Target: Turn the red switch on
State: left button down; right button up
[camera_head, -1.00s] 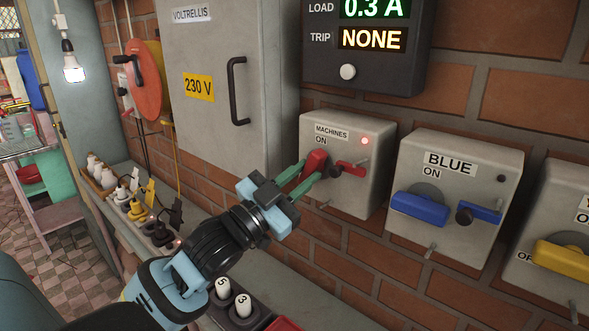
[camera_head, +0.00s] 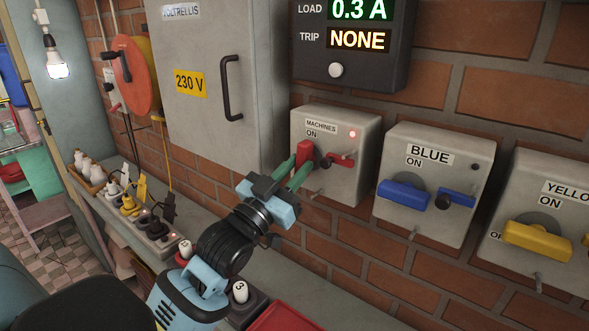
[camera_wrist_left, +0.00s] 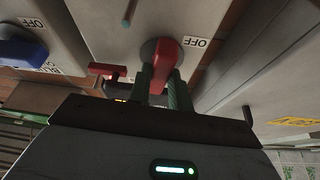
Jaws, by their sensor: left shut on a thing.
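The red switch handle (camera_head: 305,151) sits on the front of the grey box marked MACHINES (camera_head: 367,133). It stands about upright, near the ON label. My left gripper (camera_head: 297,172) has its green fingers shut around the handle. In the left wrist view the red handle (camera_wrist_left: 168,62) lies between the fingers (camera_wrist_left: 160,88), with an OFF label beside its round base. The fingers and handle hide part of the dial in the head view. My right gripper is not in view.
A red lever (camera_head: 342,159) and a lit red lamp (camera_head: 352,133) are on the same box. A box with a blue switch (camera_head: 403,195) and one with a yellow switch (camera_head: 537,241) stand to the right. The grey cabinet (camera_head: 205,125) is to the left.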

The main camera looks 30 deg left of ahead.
pick_arm(q)
jog(key=c, duration=1.3)
grip_release()
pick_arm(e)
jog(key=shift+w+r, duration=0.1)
pick_arm(q)
jog(key=shift+s+f, duration=0.1)
jog(key=shift+s+f, duration=0.15)
jog(key=shift+s, duration=0.05)
jog(key=shift+b+v, duration=0.85)
jog(key=shift+v, duration=2.7)
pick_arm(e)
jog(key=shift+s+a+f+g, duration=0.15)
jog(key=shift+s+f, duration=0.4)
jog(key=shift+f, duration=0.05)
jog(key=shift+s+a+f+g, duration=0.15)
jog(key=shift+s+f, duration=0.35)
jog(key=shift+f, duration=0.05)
